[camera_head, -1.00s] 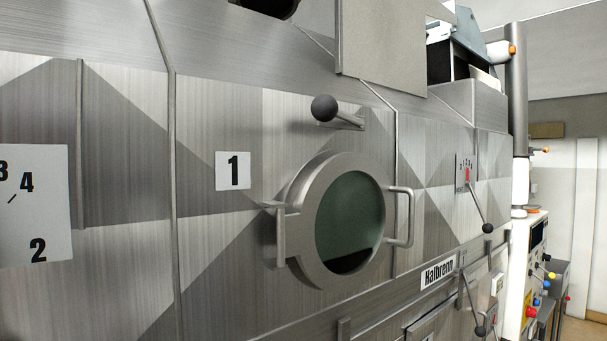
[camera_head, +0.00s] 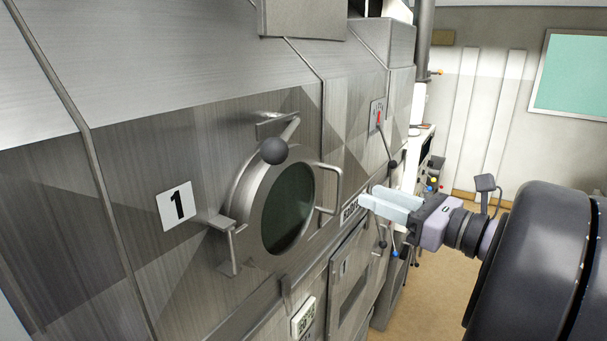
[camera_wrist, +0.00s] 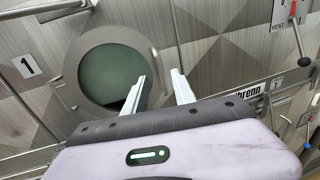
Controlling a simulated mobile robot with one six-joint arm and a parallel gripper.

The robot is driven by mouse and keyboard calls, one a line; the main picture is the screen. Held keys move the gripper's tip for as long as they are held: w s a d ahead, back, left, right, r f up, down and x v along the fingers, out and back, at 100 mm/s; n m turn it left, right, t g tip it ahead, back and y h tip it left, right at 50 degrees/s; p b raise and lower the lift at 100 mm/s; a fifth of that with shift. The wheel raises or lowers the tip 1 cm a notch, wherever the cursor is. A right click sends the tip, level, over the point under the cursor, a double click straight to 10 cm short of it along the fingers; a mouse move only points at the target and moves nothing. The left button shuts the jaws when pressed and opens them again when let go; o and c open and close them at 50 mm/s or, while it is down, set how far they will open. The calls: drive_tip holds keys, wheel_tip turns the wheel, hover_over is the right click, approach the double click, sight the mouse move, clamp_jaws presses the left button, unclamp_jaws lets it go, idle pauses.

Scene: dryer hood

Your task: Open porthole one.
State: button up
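Porthole one is a round dark green window (camera_head: 288,208) in a thick metal ring, in the steel hood front beside a label "1" (camera_head: 177,204). It appears closed. A bar handle (camera_head: 337,188) sticks out at its right side, and a bracket (camera_head: 227,240) sits at its left. A lever with a dark ball knob (camera_head: 274,151) stands above it. My gripper (camera_head: 372,203) is to the right of the handle, with its pale fingers pointing left. In the wrist view my gripper (camera_wrist: 159,76) is open and empty, its fingers apart just right of the window (camera_wrist: 108,76).
A vent lever (camera_head: 387,148) is on the hood front to the right. A lower door (camera_head: 338,285) and a small display (camera_head: 304,318) are below the porthole. Open floor (camera_head: 450,275) lies to the right.

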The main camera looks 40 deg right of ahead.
sight(342, 186)
drive_tip(key=w, duration=0.2)
drive_tip(key=w+a+p, duration=0.1)
drive_tip(key=w, duration=0.4)
drive_tip(key=shift+w+a+r+p, duration=0.1)
drive_tip(key=shift+w+a+p, duration=0.2)
drive_tip(key=shift+a, duration=0.1)
drive_tip(key=shift+w, duration=0.65)
drive_tip(key=shift+a, duration=0.1)
drive_tip(key=shift+s, duration=0.1)
drive_tip(key=shift+c, duration=0.4)
clamp_jaws()
